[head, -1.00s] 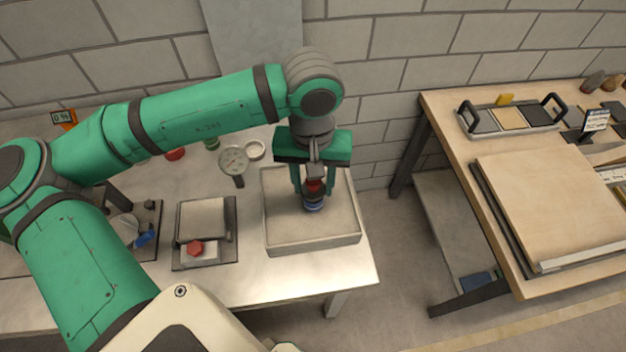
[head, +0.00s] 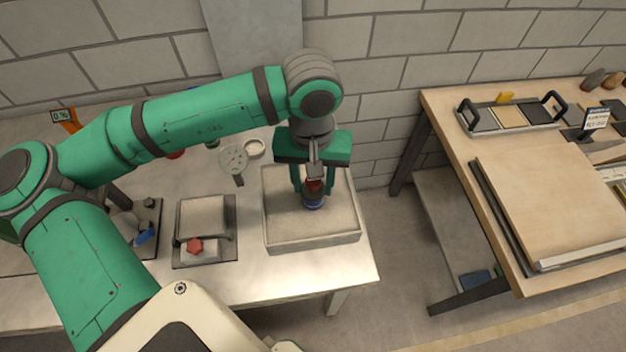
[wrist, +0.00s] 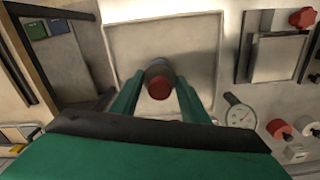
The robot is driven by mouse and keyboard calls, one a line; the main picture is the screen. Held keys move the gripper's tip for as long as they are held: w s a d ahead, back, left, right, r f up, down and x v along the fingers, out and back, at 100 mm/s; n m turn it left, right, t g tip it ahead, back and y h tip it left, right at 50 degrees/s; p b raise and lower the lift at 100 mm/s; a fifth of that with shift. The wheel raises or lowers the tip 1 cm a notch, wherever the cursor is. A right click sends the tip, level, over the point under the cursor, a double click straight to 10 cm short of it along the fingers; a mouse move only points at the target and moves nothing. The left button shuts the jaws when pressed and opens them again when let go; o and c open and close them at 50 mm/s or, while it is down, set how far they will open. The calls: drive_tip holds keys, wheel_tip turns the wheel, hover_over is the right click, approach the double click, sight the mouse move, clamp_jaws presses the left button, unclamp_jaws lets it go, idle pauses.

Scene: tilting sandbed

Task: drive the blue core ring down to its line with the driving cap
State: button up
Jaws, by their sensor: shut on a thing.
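The sandbed (head: 285,243) is a pale square tray of sand on the metal bench. The blue core ring (head: 313,206) stands upright in its sand; only a narrow blue band shows below the driving cap. The driving cap (head: 314,186), dark with a red top, sits over the ring. My gripper (head: 313,191) is shut on the cap, one finger on each side, and points down. The ring's line cannot be made out.
A wooden table (head: 550,195) stands to the right across a floor gap. Sand around the ring is clear.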

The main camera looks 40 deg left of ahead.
drive_tip(key=shift+f, duration=1.2)
idle(3.3)
drive_tip(key=shift+r, duration=3.5)
